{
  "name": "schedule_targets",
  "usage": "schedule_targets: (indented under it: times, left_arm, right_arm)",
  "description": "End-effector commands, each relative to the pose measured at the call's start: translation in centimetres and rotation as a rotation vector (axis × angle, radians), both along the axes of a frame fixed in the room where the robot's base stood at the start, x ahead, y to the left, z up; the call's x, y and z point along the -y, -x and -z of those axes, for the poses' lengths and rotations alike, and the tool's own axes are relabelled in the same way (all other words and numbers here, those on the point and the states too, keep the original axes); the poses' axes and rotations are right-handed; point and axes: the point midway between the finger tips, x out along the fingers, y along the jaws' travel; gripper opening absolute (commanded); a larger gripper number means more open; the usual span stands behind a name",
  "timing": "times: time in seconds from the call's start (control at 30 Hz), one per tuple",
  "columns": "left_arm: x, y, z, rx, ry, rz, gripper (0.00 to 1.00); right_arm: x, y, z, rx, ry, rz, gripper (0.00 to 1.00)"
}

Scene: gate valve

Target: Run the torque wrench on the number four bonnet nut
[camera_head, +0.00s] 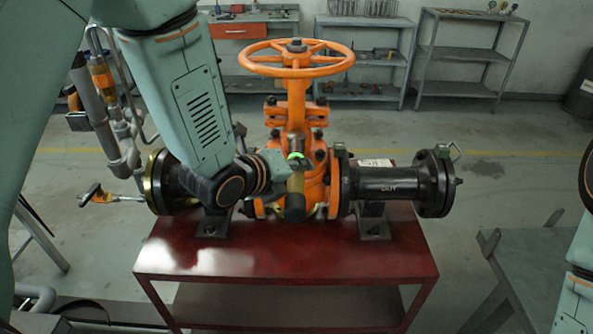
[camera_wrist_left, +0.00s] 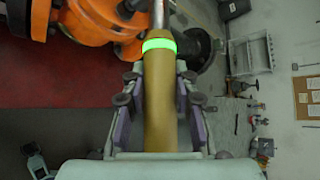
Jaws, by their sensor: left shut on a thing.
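The orange gate valve (camera_head: 296,112) with its spoked handwheel (camera_head: 296,58) stands on a red table (camera_head: 290,262). My left gripper (camera_head: 284,180) is in front of the valve body and shut on the torque wrench (camera_head: 295,206). In the left wrist view the wrench's tan handle (camera_wrist_left: 160,110), with a glowing green ring (camera_wrist_left: 160,44), lies between the fingers of the left gripper (camera_wrist_left: 161,88). Its metal shaft runs toward the orange valve. The wrench's head is hidden, so I cannot tell whether it sits on a bonnet nut or which one. My right gripper is out of view.
Black flanged pipes (camera_head: 392,186) join the valve on both sides. Grey pipework (camera_head: 112,120) and an orange-handled lever (camera_head: 92,194) are at left. Shelves (camera_head: 470,52) line the back wall. A grey table (camera_head: 535,258) stands at right. The floor between is clear.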

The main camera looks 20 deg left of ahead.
Motion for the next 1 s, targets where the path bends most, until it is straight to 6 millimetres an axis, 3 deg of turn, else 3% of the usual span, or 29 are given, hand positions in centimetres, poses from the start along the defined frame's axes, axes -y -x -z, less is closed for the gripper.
schedule_targets:
  times: [1.0]
  left_arm:
    - [0.0, -0.2, 2.6, 0.008, 0.001, 0.000, 0.00]
  right_arm:
    - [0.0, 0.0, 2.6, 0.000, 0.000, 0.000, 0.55]
